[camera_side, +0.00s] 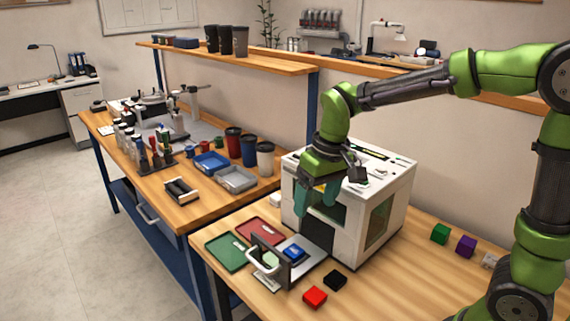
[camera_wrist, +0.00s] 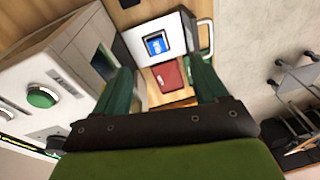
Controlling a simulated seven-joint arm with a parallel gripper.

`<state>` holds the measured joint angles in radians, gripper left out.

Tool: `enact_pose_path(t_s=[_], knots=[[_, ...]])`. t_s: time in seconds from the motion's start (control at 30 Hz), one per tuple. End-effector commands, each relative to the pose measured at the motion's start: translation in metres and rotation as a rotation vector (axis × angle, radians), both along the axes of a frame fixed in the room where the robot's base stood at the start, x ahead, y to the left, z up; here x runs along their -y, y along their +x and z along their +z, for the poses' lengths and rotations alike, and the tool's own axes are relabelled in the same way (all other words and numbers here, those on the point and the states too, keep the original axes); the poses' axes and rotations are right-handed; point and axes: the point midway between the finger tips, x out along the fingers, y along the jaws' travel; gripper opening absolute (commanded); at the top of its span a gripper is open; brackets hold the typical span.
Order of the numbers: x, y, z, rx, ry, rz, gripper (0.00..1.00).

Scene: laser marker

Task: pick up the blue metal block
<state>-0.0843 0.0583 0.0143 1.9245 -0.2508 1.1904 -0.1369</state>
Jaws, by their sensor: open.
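The blue metal block (camera_side: 294,252) sits on a grey platform (camera_side: 308,268) in front of the white laser marker (camera_side: 385,215). In the wrist view the block (camera_wrist: 157,45) shows a blue top with a paler patch, lying beyond the fingertips on the pale platform (camera_wrist: 137,38). My gripper (camera_side: 317,197) is above and behind the block in the side view, close to the marker's front. Its two green fingers are apart, with nothing between them, and also show in the wrist view (camera_wrist: 163,75). The block is clear of the fingers.
A dark upright panel with a white handle (camera_side: 263,277) stands at the platform's front, close to the block. A red tray (camera_side: 262,231) and a green tray (camera_side: 226,252) lie to the left. Red (camera_side: 315,297) and black (camera_side: 335,280) blocks lie to the right.

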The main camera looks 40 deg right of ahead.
Motion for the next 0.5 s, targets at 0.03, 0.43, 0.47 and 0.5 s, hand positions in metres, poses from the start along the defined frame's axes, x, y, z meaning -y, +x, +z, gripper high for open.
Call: enact_pose_path(t_s=[0.03,0.43,0.47,0.5], knots=[[-0.002,0.015,-0.009,-0.041,-0.019,0.026,0.72],[0.0,0.048,-0.016,-0.14,-0.089,0.128,0.72],[0.0,0.048,-0.021,-0.14,-0.091,0.129,0.72],[0.0,0.048,-0.029,-0.141,-0.089,0.129,0.72]])
